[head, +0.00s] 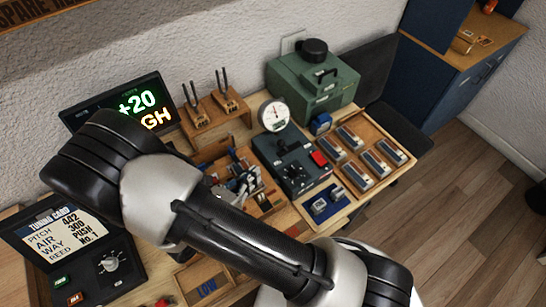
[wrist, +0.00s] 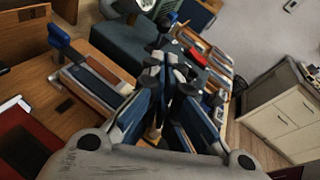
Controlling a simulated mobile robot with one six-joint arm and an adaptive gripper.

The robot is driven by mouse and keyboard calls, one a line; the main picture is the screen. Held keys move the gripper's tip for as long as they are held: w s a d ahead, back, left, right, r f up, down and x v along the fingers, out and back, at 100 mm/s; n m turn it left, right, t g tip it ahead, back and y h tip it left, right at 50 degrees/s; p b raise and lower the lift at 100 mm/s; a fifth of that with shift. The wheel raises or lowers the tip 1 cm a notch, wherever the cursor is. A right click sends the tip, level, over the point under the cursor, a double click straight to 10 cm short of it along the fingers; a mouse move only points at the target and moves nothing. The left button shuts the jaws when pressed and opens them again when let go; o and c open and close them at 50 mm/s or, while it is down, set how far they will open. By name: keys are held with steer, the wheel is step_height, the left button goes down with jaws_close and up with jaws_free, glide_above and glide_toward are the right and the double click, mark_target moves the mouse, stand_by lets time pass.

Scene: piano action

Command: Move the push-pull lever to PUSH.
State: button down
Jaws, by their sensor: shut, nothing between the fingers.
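A dark box (head: 290,172) with several black controls on top stands right of centre in the head view. A black lever-like knob (head: 282,148) shows on it; I cannot tell for sure that it is the push-pull lever, nor read its labels. The box also shows in the wrist view (wrist: 122,44), just beyond my fingers. My gripper (wrist: 168,68) is shut and empty, fingertips together in front of the box. In the head view my gripper (head: 249,182) is over the wooden tray left of the box, partly hidden by my arm.
The tuning card (head: 62,232) reads PUSH for WAY. A screen (head: 137,105) shows +20 and part of a word. A round gauge (head: 273,115) stands behind the box. A green case (head: 315,82) and a wooden tray of blocks (head: 400,153) stand to the right.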

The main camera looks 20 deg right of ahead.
steer(key=shift+d, duration=0.1)
steer(key=b, duration=0.2)
glide_toward(284, 147)
steer(key=w+d+f, duration=0.2)
steer(key=d, duration=0.1)
steer(key=shift+w+d+f, duration=0.2)
steer(key=shift+a, duration=0.1)
